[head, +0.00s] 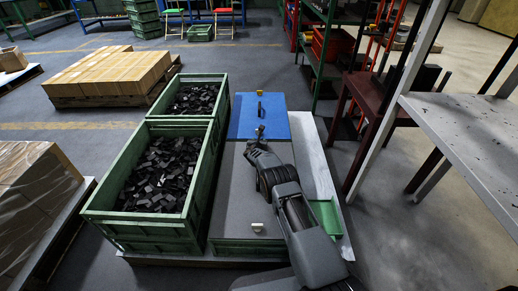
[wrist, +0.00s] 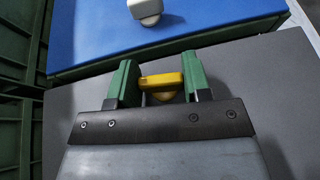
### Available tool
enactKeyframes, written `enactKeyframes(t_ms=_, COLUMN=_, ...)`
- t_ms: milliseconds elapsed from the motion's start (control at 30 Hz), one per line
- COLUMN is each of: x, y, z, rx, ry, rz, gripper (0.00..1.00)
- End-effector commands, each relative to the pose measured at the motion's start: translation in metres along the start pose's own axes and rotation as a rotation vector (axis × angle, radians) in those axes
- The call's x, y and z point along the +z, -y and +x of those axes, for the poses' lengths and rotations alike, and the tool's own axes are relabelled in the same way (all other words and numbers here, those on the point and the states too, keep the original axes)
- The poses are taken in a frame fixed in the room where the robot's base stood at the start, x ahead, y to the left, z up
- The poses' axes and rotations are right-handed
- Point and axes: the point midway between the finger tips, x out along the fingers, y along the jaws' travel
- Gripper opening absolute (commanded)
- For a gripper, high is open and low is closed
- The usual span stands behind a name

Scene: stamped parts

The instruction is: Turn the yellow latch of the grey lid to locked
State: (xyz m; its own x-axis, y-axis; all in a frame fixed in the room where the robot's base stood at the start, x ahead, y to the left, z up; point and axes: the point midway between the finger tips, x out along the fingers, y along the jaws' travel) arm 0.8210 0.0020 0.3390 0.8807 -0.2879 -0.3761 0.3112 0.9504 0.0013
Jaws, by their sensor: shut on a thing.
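The grey lid (head: 233,185) lies in front of the blue lid, and it also fills much of the wrist view (wrist: 270,110). In the wrist view the yellow latch (wrist: 161,80) sits near the grey lid's far edge. Its bar runs crosswise between the two green fingers of my gripper (wrist: 160,73), with a rounded yellow part below it. The fingers are shut on the bar's ends. In the head view my gripper (head: 261,131) is at the far edge of the grey lid, and the latch is too small or hidden to make out.
The blue lid (head: 243,124) lies just beyond, with a pale knob (wrist: 145,8) near its edge. A pale knob (head: 257,227) stands on the grey lid's near part. Green crates (head: 203,207) of dark parts stand left. A grey-topped table (head: 470,130) stands right.

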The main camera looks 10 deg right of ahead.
Motion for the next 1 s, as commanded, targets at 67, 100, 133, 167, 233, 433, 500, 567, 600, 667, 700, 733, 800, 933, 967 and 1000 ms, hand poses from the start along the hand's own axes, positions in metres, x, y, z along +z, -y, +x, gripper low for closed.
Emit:
enactKeyframes(t_ms=67, x=-0.0026, y=-0.0007, z=0.0014, rx=-0.039, ry=0.004, rz=0.018, gripper=0.21)
enactKeyframes(t_ms=100, x=-0.0008, y=-0.0010, z=0.0006, rx=-0.058, ry=0.004, rz=0.025, gripper=0.21)
enactKeyframes(t_ms=133, x=0.0000, y=-0.0008, z=0.0002, rx=-0.073, ry=0.004, rz=0.031, gripper=0.21)
enactKeyframes(t_ms=167, x=0.0007, y=-0.0008, z=-0.0001, rx=-0.086, ry=0.004, rz=0.035, gripper=0.21)
enactKeyframes(t_ms=233, x=0.0012, y=-0.0002, z=-0.0005, rx=-0.112, ry=0.002, rz=0.046, gripper=0.21)
enactKeyframes(t_ms=433, x=-0.0002, y=0.0004, z=-0.0011, rx=-0.146, ry=-0.006, rz=0.058, gripper=0.21)
enactKeyframes(t_ms=500, x=-0.0004, y=0.0004, z=-0.0012, rx=-0.148, ry=-0.007, rz=0.059, gripper=0.21)
enactKeyframes(t_ms=567, x=-0.0004, y=0.0003, z=-0.0012, rx=-0.148, ry=-0.007, rz=0.059, gripper=0.21)
enactKeyframes(t_ms=600, x=-0.0004, y=0.0003, z=-0.0012, rx=-0.147, ry=-0.007, rz=0.059, gripper=0.21)
enactKeyframes(t_ms=667, x=-0.0004, y=0.0002, z=-0.0012, rx=-0.147, ry=-0.007, rz=0.059, gripper=0.21)
enactKeyframes(t_ms=700, x=-0.0004, y=0.0002, z=-0.0012, rx=-0.147, ry=-0.007, rz=0.059, gripper=0.21)
enactKeyframes(t_ms=733, x=-0.0004, y=0.0002, z=-0.0012, rx=-0.147, ry=-0.007, rz=0.058, gripper=0.46)
enactKeyframes(t_ms=800, x=-0.0005, y=0.0001, z=-0.0012, rx=-0.146, ry=-0.007, rz=0.058, gripper=0.52)
enactKeyframes(t_ms=933, x=-0.0007, y=0.0002, z=-0.0011, rx=-0.146, ry=-0.007, rz=0.058, gripper=0.65)
enactKeyframes(t_ms=967, x=-0.0007, y=0.0002, z=-0.0011, rx=-0.146, ry=-0.007, rz=0.058, gripper=0.68)
enactKeyframes(t_ms=1000, x=-0.0008, y=0.0003, z=-0.0011, rx=-0.146, ry=-0.007, rz=0.058, gripper=0.70)
